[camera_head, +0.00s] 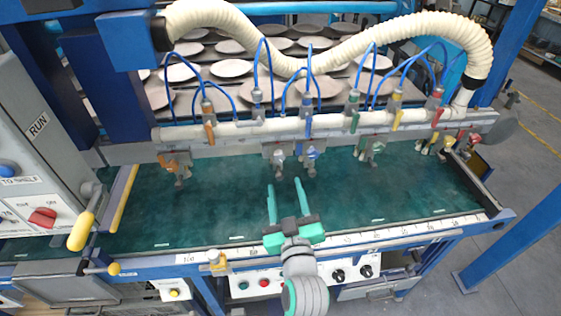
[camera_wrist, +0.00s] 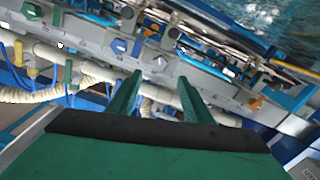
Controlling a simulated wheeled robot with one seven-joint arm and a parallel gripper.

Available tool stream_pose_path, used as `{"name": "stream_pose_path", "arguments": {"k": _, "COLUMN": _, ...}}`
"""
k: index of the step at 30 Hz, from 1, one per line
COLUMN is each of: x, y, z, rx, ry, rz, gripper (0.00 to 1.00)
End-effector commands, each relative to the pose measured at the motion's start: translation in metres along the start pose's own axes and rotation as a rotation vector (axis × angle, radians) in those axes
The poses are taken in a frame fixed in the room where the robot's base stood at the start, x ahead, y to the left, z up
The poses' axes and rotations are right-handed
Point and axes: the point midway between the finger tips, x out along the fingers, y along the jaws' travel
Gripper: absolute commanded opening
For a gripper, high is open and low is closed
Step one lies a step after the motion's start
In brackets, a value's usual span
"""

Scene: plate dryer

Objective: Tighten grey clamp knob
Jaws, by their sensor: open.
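The grey clamp (camera_head: 279,154) hangs under the pale horizontal rail in the head view, just left of the blue clamp (camera_head: 309,153). Its knob is small, and its exact turn cannot be told. My gripper (camera_head: 284,184) is open and empty, with two green fingers reaching toward the rail. The fingertips are below the grey and blue clamps in the picture, apparently apart from them. In the wrist view, the open fingers (camera_wrist: 160,76) point at the rail with its fittings. A small grey part (camera_wrist: 158,62) shows just beyond the fingertips; I cannot tell if it is the knob.
An orange clamp (camera_head: 175,164) is left along the rail; a green clamp (camera_head: 371,149) and yellow clamp (camera_head: 436,143) are right. Blue hoses and a cream corrugated pipe (camera_head: 330,62) run above. The green bed (camera_head: 215,205) is mostly clear. A control box (camera_head: 40,150) stands left.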

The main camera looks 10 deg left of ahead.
Motion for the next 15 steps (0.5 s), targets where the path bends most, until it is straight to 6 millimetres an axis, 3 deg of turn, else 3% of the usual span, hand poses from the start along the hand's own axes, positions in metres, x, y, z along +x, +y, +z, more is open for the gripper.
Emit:
{"name": "stream_pose_path", "arguments": {"k": 5, "x": 0.012, "y": 0.0, "z": -0.002, "rx": -0.003, "ry": 0.003, "rz": -0.003, "gripper": 0.46}}
{"name": "stream_pose_path", "arguments": {"k": 15, "x": 0.069, "y": 0.0, "z": -0.003, "rx": -0.003, "ry": 0.004, "rz": -0.002, "gripper": 0.46}}
